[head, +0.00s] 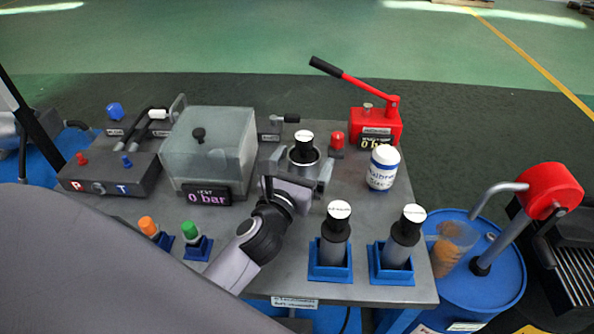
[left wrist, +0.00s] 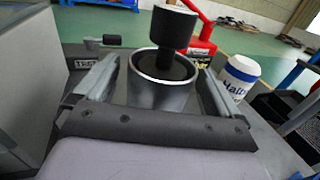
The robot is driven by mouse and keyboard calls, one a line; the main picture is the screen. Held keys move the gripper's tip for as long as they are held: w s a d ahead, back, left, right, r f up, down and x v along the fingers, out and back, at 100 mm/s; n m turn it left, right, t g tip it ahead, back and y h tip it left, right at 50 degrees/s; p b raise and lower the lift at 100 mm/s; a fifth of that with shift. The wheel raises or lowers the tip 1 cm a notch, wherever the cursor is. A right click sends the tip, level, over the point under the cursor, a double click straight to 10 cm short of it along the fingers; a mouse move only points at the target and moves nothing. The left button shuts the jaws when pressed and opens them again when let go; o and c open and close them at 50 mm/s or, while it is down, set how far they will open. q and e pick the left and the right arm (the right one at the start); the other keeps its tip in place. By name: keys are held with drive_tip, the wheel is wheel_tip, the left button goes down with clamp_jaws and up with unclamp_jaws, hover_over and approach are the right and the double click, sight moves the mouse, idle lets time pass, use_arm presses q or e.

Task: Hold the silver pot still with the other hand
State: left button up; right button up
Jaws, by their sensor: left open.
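The silver pot (head: 318,168) stands on the grey bench top, with a black cylindrical part with a white top (head: 304,142) in its mouth. In the left wrist view the pot (left wrist: 160,97) is upright and the black part (left wrist: 174,28) stands up out of it. My left gripper (head: 297,178) is open, with one finger on each side of the pot. The left wrist view shows the fingers (left wrist: 160,85) flanking it. I cannot tell whether either finger touches it. My right gripper is not in view.
A clear box (head: 215,140) with a "0 bar" display is left of the pot. A red hand pump (head: 377,125) and a white-and-blue can (head: 383,168) are right of it. Two black-topped cylinders in blue holders (head: 330,262) stand at the front. A blue drum (head: 500,285) is beyond the right edge.

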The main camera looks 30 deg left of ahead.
use_arm(q)
drive_tip(key=shift+w+a, duration=0.15)
drive_tip(key=shift+w, duration=1.05)
drive_tip(key=shift+c, duration=0.4)
drive_tip(key=c, duration=1.1)
drive_tip(key=shift+c, duration=0.2)
